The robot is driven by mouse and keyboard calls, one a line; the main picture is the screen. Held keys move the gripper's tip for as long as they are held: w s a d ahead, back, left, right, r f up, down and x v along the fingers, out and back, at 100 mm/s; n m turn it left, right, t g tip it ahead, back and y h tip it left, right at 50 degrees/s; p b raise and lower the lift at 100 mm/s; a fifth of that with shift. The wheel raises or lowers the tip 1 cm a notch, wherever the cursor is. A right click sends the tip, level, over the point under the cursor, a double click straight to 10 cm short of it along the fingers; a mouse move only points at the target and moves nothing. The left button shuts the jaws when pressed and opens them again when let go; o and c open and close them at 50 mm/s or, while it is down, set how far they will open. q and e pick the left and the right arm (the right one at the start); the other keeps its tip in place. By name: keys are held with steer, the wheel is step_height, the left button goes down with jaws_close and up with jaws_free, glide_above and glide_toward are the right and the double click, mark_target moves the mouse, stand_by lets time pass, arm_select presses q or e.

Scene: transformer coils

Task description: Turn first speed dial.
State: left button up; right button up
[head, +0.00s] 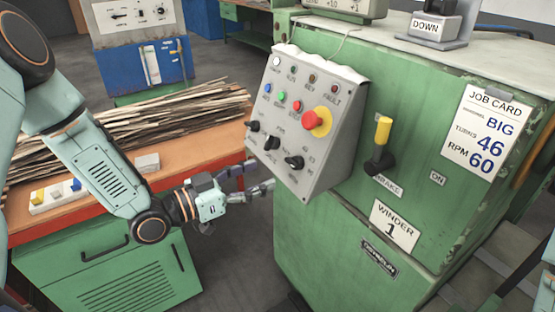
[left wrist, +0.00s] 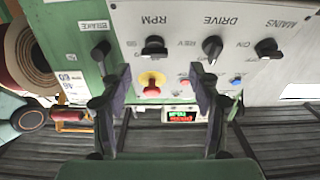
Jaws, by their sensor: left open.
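The grey sloped control panel (head: 310,125) on the green winder cabinet carries three black dials in its lower row. The RPM dial (head: 294,162) is the rightmost in the head view. It also shows upside down in the left wrist view (left wrist: 154,47), beside the DRIVE dial (left wrist: 212,48) and MAINS dial (left wrist: 267,48). My left gripper (head: 262,178) is open and empty, just left of the panel's lower edge. In the left wrist view its fingertips (left wrist: 160,70) are spread, with the RPM dial between them in the picture; no contact is visible. My right gripper is not seen.
A red stop button (head: 316,119) and small coloured buttons sit above the dials. A yellow-handled brake lever (head: 381,143) sticks out to the right. The job card (head: 487,132) reads RPM 60. An orange-topped bench (head: 185,152) with wooden strips (head: 150,120) stands left.

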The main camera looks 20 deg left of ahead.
mark_target(289, 163)
arm_select(q)
steer(key=x, duration=0.2)
steer(key=b+x, duration=0.1)
steer(key=x, duration=0.2)
steer(key=r+x, duration=0.1)
steer(key=x, duration=0.1)
steer(key=shift+s+d+b, duration=0.15)
steer(key=shift+d+b, duration=0.25)
steer(key=shift+d, duration=0.1)
steer(key=shift+w+f, duration=0.15)
steer(key=shift+w, duration=0.15)
steer(key=shift+s, duration=0.2)
steer(key=c, duration=1.2)
